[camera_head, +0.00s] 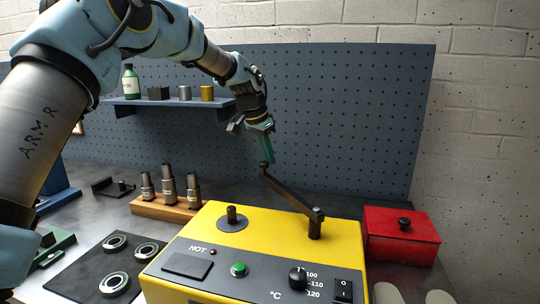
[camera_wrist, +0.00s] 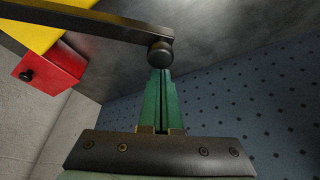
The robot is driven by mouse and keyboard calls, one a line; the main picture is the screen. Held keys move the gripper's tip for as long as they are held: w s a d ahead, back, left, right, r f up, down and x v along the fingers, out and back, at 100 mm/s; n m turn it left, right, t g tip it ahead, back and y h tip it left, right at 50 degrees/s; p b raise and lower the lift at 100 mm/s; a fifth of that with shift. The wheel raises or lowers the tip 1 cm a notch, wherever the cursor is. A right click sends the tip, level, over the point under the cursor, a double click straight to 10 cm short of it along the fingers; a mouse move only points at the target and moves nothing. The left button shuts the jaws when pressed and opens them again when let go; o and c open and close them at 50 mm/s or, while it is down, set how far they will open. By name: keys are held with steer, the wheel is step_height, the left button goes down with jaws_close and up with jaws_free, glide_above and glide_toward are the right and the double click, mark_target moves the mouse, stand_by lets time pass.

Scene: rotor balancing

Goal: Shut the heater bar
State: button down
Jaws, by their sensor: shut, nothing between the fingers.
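The yellow heater (camera_head: 262,236) stands on the bench, with a green button, a dial and a switch on its front panel. Its dark heater bar (camera_head: 290,195) is hinged on a post at the heater's right and swung out toward the back, its free end raised and ending in a round knob (camera_head: 264,167). The bar (camera_wrist: 95,22) also crosses the top left of the wrist view. My gripper (camera_head: 270,160) has green fingers shut with nothing between them. The fingertips (camera_wrist: 160,75) are at the knob; I cannot tell whether they touch. A short post (camera_head: 231,215) stands on the heater's left.
A red box (camera_head: 400,235) with a black knob stands right of the heater. Several bearing rings lie on a black mat (camera_head: 75,279) at left. A wooden block (camera_head: 165,208) with stepped posts stands behind. A blue shelf (camera_head: 165,100) hangs on the pegboard (camera_head: 345,120).

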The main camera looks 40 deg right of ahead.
steer(key=shift+w+a+f+b, duration=0.1)
steer(key=shift+a+b, duration=0.25)
steer(key=shift+a, duration=0.1)
steer(key=s+a+n+t+b, duration=0.2)
steer(key=a+n+b, duration=0.5)
steer(key=a, duration=1)
steer(key=shift+s+a+n+t+y, duration=0.15)
steer(key=shift+a+n+t+y, duration=0.15)
steer(key=shift+n+y, duration=0.1)
